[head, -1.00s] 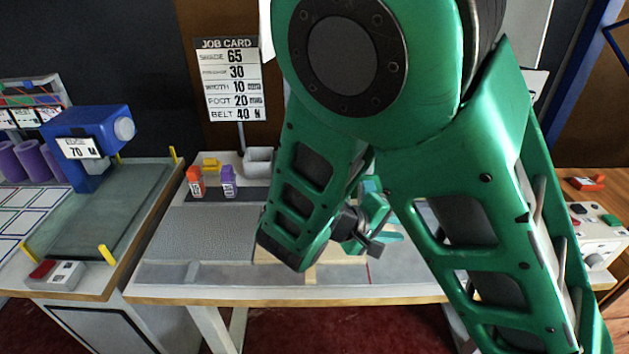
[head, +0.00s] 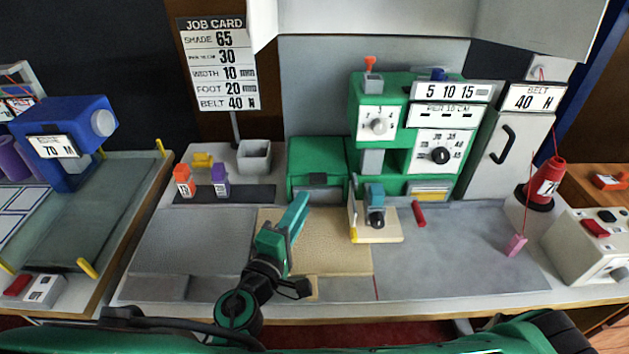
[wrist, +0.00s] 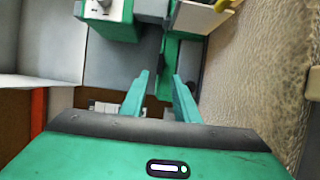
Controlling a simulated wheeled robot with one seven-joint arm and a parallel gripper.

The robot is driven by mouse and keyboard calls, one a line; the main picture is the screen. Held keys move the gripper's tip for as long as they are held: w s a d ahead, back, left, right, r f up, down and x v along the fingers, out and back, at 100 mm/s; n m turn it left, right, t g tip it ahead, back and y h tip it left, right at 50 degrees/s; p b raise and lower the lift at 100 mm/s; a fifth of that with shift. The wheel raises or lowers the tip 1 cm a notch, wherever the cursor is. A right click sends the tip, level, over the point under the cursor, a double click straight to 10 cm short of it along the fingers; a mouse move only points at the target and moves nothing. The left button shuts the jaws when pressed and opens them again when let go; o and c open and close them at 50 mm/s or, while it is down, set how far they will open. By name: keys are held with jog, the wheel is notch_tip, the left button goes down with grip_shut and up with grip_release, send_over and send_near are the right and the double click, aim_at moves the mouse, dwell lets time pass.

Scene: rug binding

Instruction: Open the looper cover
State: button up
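A green box (head: 315,158) with a dark recess or handle (head: 318,180) on its front stands left of the green machine; I take its front to be the looper cover, and it looks shut. My gripper (head: 299,202) is in front of this box, above the beige rug, pointing toward it. In the wrist view my gripper (wrist: 161,78) has its two fingers apart with nothing between them. Part of a green body (wrist: 168,65) shows beyond and between the fingers, apart from them as far as I can tell.
The green machine (head: 364,105) with dials stands right of the box. A presser plate (head: 388,236) with a dark knob sits on the rug (head: 335,255). A red handle (head: 419,213) and a red cone (head: 546,185) are further right. A grey bin (head: 254,156) stands left.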

aim_at(316, 184)
jog(key=x, duration=0.9)
jog(key=shift+s+d, duration=0.1)
grip_shut()
